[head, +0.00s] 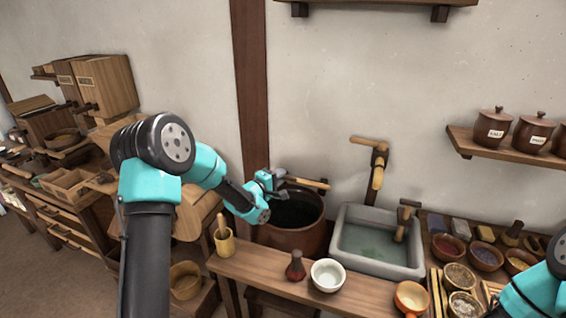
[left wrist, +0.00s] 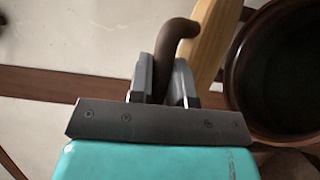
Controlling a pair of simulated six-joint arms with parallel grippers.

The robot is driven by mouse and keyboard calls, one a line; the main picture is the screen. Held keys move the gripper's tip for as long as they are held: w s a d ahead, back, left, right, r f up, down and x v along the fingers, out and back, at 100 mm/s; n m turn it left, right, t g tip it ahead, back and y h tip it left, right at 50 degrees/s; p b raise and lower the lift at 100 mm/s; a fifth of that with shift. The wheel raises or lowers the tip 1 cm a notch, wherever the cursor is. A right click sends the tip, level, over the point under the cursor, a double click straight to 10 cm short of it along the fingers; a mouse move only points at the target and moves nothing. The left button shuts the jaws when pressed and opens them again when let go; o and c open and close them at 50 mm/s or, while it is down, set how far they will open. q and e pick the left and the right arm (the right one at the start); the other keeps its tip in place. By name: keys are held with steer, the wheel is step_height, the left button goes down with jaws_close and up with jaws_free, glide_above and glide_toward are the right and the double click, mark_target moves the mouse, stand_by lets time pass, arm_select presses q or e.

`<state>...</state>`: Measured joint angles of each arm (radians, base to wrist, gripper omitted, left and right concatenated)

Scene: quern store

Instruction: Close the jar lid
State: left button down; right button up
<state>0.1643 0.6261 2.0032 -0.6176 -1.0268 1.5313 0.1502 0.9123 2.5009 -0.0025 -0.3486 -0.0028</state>
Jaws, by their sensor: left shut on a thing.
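The large dark brown jar (head: 296,238) stands against the wall left of the sink, its mouth uncovered and dark inside. My left gripper (head: 278,184) is above the jar's rim, shut on a dark hooked handle. The handle (left wrist: 178,32) shows between the fingers of my left gripper (left wrist: 163,70) in the left wrist view. A light wooden piece (head: 312,183), seemingly the lid seen nearly edge-on, is beside the handle; it also shows in the left wrist view (left wrist: 212,40). It is apart from the open jar (left wrist: 238,85). My right gripper is out of view.
A grey sink (head: 345,262) stands right of the jar. On the wooden bench (head: 262,268) in front are a wooden cup (head: 225,246), a dark bottle (head: 295,270) and a white bowl (head: 328,276). Lidded pots (head: 492,128) stand on the wall shelf.

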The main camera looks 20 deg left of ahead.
arm_select(q)
steer(key=shift+s+f, duration=0.35)
steer(key=shift+f, duration=0.2)
steer(key=shift+s+f, duration=0.35)
steer(key=shift+f, duration=0.2)
steer(key=c, duration=1.4)
jaws_free()
steer(key=shift+o, duration=0.2)
steer(key=v, duration=1.7)
steer(key=shift+s, duration=0.2)
